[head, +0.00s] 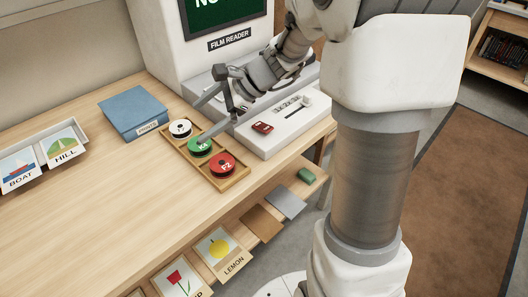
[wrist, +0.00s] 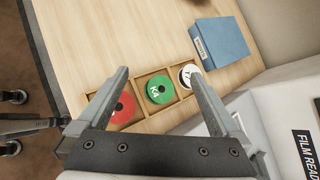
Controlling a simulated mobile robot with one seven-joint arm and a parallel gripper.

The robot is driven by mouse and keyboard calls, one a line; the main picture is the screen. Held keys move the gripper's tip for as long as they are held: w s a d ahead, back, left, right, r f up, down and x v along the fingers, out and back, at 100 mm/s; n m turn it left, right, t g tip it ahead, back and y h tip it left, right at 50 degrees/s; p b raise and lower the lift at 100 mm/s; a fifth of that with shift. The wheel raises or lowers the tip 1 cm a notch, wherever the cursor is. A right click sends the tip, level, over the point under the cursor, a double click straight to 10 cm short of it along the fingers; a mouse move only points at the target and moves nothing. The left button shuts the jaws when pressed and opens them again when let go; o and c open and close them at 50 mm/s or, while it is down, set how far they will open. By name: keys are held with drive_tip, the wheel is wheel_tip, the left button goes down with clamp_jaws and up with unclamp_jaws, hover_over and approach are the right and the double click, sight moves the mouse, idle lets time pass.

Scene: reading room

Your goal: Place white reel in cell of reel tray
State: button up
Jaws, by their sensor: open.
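The reel tray (head: 238,184) is a wooden tray with a row of three cells on the desk. The white reel (head: 180,128) lies in the far end cell, by the blue box; it also shows in the wrist view (wrist: 187,75), partly behind a finger. The green reel (head: 199,146), marked K4, lies in the middle cell. The red reel (head: 222,164) lies in the near end cell, partly hidden by a finger in the wrist view (wrist: 122,110). My gripper (head: 203,120) is open and empty above the tray, its fingers apart on either side of the green reel in the wrist view (wrist: 158,76).
A blue box (head: 132,108) stands left of the tray. The film reader (head: 220,22) and its control base (head: 285,130) with a red item stand close on the right. Picture cards (head: 225,250) lie on a lower shelf. The desk front is clear.

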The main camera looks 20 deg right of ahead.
drive_tip(key=s+d+r+n+h, duration=0.2)
drive_tip(key=s+n+h, duration=0.1)
drive_tip(key=s+n, duration=0.3)
drive_tip(key=s+d+r+n+t+h, duration=0.1)
drive_tip(key=s+d+r+n+h, duration=0.1)
drive_tip(key=s+n, duration=0.3)
drive_tip(key=s+d+r+n+h, duration=0.2)
drive_tip(key=s+n, duration=0.4)
drive_tip(key=s, duration=0.5)
drive_tip(key=shift+s+n+h, duration=0.3)
drive_tip(key=shift+h, duration=0.6)
drive_tip(key=shift+r, duration=0.15)
wheel_tip(320, 180, up, 18)
drive_tip(key=p, duration=1.8)
drive_tip(key=shift+r, duration=0.15)
drive_tip(key=shift+d, duration=0.2)
